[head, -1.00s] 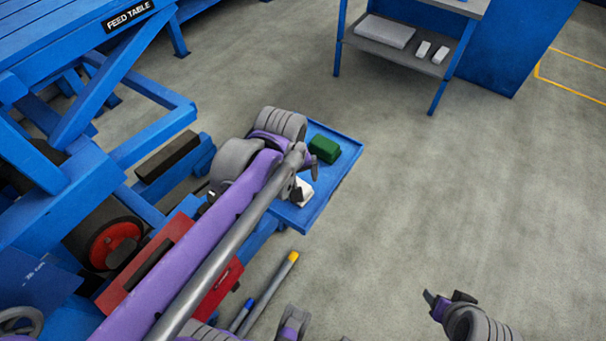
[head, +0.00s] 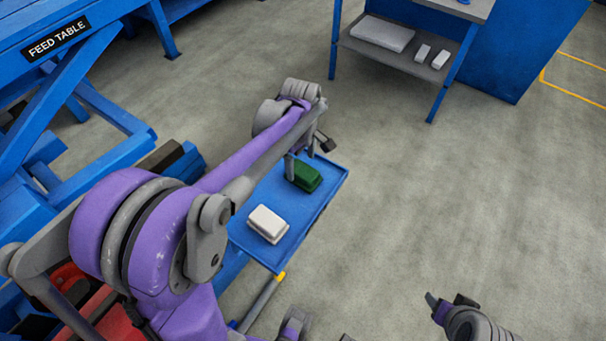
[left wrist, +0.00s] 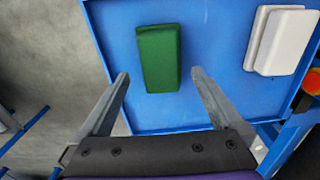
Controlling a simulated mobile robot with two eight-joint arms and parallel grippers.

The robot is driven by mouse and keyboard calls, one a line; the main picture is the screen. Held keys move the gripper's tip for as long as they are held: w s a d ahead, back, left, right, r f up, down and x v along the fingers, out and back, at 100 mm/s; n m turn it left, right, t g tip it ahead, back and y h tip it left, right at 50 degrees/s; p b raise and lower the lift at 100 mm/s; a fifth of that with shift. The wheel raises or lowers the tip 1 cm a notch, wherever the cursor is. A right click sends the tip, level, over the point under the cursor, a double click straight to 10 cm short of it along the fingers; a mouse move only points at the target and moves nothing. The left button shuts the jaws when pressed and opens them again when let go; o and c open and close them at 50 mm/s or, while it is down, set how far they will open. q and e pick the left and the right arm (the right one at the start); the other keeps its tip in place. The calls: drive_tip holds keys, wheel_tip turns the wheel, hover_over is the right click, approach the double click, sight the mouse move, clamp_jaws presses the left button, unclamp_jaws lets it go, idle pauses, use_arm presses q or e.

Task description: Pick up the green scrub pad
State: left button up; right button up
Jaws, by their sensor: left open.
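The green scrub pad (head: 307,177) lies on the blue tray (head: 278,250), toward its far end. It shows whole in the left wrist view (left wrist: 158,58). My left gripper (head: 308,152) is over the far end of the tray, next to the pad in the head view. In the left wrist view its two fingers (left wrist: 160,76) are spread and empty, with the pad between and just beyond their tips. The gap in height between fingers and pad is hard to tell. My right gripper (head: 449,298) is low at the right, away from the tray; its jaw opening is unclear.
White pads (head: 267,224) lie stacked on the near part of the tray. The feed table (head: 100,20) stands at the left. A shelf stand (head: 398,50) is at the back. The floor right of the tray is clear.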

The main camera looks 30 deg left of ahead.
sight(301, 169)
use_arm(q)
drive_tip(key=shift+f, duration=1.95)
drive_tip(key=c, duration=1.3)
wheel_tip(301, 169, up, 10)
drive_tip(key=shift+r+p, duration=0.1)
drive_tip(key=shift+p, duration=0.25)
